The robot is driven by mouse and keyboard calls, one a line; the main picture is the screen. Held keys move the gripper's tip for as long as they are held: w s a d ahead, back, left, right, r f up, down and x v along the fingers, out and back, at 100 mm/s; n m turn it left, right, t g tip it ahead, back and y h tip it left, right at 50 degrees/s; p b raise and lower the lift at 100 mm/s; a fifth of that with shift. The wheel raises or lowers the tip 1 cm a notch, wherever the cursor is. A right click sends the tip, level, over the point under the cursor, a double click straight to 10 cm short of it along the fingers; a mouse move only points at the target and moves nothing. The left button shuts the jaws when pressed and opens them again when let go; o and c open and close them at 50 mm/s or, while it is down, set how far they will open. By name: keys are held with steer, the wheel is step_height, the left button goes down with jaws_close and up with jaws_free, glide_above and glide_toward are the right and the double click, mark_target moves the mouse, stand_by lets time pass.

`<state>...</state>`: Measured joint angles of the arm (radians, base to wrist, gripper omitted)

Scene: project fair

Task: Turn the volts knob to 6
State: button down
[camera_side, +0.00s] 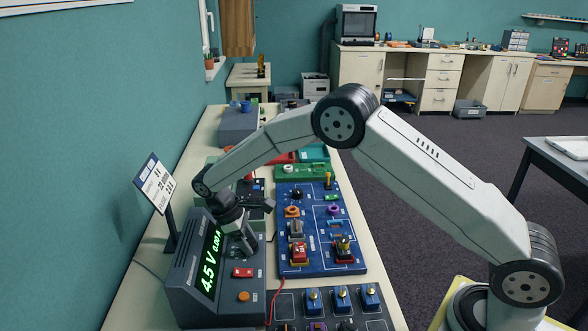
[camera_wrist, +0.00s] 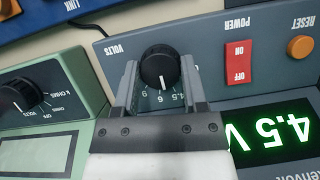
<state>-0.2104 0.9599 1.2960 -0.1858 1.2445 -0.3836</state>
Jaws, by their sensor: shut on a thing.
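The volts knob (camera_wrist: 160,68) is a round black dial on the grey front panel of the power supply (camera_wrist: 218,78). In the wrist view the panel lettering is upside down, and the knob's white mark points down toward the printed numbers. My gripper (camera_wrist: 160,75) is shut on the volts knob, one finger on each side. In the side view my gripper (camera_side: 246,246) reaches down to the power supply (camera_side: 190,285), and its fingers hide the knob. The green display (camera_side: 211,264) reads 4.5 V; it also shows in the wrist view (camera_wrist: 275,130).
A red power switch (camera_wrist: 239,62) and an orange reset button (camera_wrist: 300,47) sit beside the knob. A green meter (camera_wrist: 45,110) stands close on the other side. A blue board (camera_side: 320,255) with several parts lies to the right. A sign (camera_side: 155,183) stands behind the supply.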

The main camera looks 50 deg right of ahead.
steer(key=shift+m+g+y, duration=0.3)
steer(key=shift+m+y, duration=0.2)
steer(key=shift+m, duration=1.1)
steer(key=shift+c, duration=0.7)
jaws_free()
steer(key=v, duration=0.8)
steer(key=shift+d, duration=0.15)
